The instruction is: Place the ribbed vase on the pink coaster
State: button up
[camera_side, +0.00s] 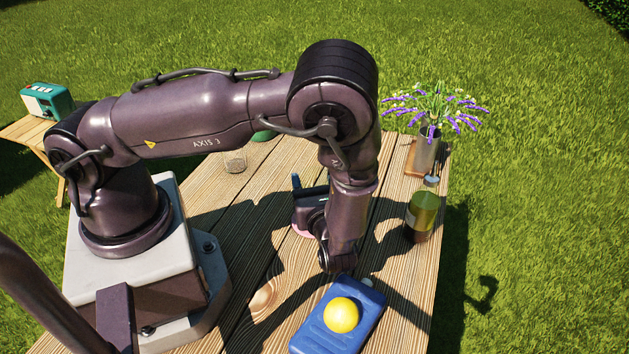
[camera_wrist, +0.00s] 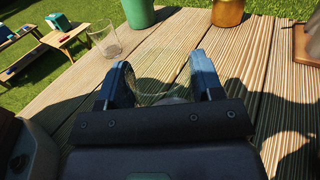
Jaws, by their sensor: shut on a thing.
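The ribbed vase (camera_wrist: 160,66) is clear glass with fine ribs and shows in the wrist view between the two blue fingers. My gripper (camera_wrist: 163,82) is shut on it, one finger on each side. In the side view my gripper (camera_side: 297,187) is low over the middle of the table, partly behind my forearm, and I cannot make out the vase there. The pink coaster (camera_side: 302,232) shows only as a sliver on the table under my gripper. I cannot tell whether the vase touches it.
A clear glass (camera_side: 235,161) stands left of my gripper, with a green pot (camera_side: 263,135) behind. An amber container (camera_wrist: 228,10) is farther back.

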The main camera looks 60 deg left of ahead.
jog(key=shift+f, duration=0.1)
jog(key=o, duration=1.3)
jog(key=shift+c, duration=0.2)
